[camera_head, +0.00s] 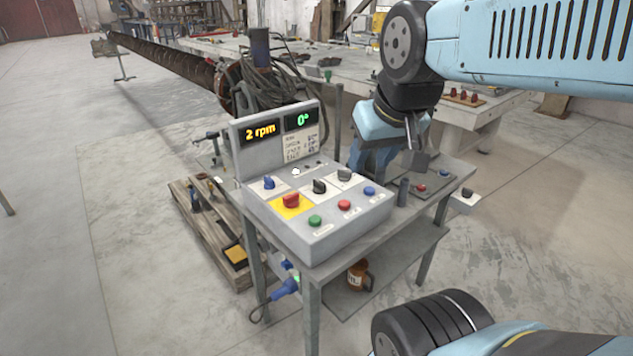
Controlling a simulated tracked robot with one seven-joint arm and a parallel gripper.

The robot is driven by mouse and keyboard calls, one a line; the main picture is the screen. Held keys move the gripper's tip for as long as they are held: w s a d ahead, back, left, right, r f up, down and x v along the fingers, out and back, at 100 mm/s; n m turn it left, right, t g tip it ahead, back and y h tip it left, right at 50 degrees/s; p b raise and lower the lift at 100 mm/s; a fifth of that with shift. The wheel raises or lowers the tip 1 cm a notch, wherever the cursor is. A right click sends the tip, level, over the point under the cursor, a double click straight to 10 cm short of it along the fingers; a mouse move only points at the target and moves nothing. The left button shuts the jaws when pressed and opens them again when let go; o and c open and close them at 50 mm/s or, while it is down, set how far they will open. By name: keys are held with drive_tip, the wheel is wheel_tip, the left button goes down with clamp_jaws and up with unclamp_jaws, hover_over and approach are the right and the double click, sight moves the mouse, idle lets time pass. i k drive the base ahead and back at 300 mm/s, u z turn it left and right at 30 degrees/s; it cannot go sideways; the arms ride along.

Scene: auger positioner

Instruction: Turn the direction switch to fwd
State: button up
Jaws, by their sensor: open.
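The grey control box (318,236) stands on a metal table and carries several knobs and buttons. The candidates for the direction switch are a blue knob (268,183), a black knob (319,186) and a dark grey knob (344,175). Their labels are too small to read, so I cannot tell which is the direction switch or where it points. A red knob (291,200) sits on a yellow plate. The displays read "2 rpm" (260,133) and "0°" (302,120). My gripper (394,160) is open and empty, behind and right of the box, apart from the knobs.
Green (314,221), red (344,205) and blue (369,191) buttons line the box's front edge. A long auger (165,62) lies behind, near coiled cables (268,85).

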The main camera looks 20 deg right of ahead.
sight(319, 187)
drive_tip(key=z, duration=1.15)
drive_tip(key=k, duration=0.6)
drive_tip(key=u, duration=1.15)
drive_tip(key=i, duration=0.95)
